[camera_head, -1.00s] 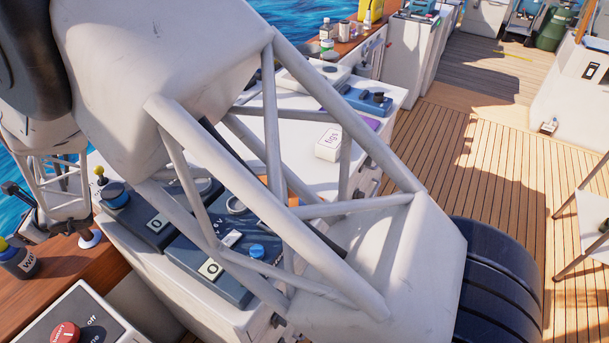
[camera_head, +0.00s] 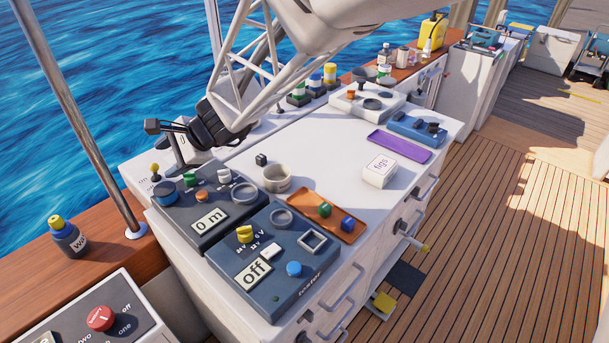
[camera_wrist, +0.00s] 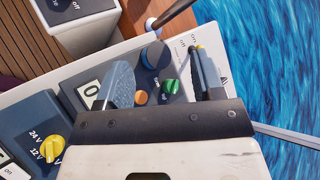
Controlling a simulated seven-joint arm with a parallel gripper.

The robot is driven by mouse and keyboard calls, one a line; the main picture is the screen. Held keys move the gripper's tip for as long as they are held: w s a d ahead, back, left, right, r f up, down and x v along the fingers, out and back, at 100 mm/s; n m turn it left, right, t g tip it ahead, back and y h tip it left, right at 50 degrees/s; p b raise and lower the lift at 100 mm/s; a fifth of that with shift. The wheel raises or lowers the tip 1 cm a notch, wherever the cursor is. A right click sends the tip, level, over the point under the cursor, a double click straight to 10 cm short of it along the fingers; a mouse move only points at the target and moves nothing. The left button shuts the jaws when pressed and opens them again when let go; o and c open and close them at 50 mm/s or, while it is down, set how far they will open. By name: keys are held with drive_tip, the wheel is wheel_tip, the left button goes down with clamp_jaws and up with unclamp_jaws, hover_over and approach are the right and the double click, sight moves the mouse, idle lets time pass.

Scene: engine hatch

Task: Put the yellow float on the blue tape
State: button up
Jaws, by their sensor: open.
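In the wrist view a bit of yellow (camera_wrist: 200,47) shows by the right finger, mostly hidden. A round blue piece (camera_head: 165,193), possibly the blue tape, sits on the panel's left corner, and also shows in the wrist view (camera_wrist: 155,55). My gripper (camera_head: 167,147) is open over this corner, with nothing seen between its fingers (camera_wrist: 160,62).
The panel carries a green knob (camera_head: 190,179), an orange knob (camera_head: 202,194) and a grey ring. A second panel (camera_head: 270,265) has a yellow knob (camera_head: 245,234). A beige cup (camera_head: 277,178), an orange tray (camera_head: 335,228) and a figs box (camera_head: 379,171) stand behind. The white top's middle is clear.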

drive_tip(key=s+d+r+n+h, duration=0.1)
drive_tip(key=s+d+n+h, duration=0.2)
drive_tip(key=s+d, duration=0.4)
drive_tip(key=s+d+r+n+t+h, duration=0.1)
drive_tip(key=s+d+n+h, duration=0.2)
drive_tip(key=d, duration=1.9)
drive_tip(key=s+d+r+n+h, duration=0.1)
drive_tip(key=s+d+n+h, duration=0.2)
drive_tip(key=s+d, duration=1)
drive_tip(key=shift+d+t+h, duration=0.4)
drive_tip(key=shift+d+h, duration=0.65)
drive_tip(key=shift+h, duration=0.05)
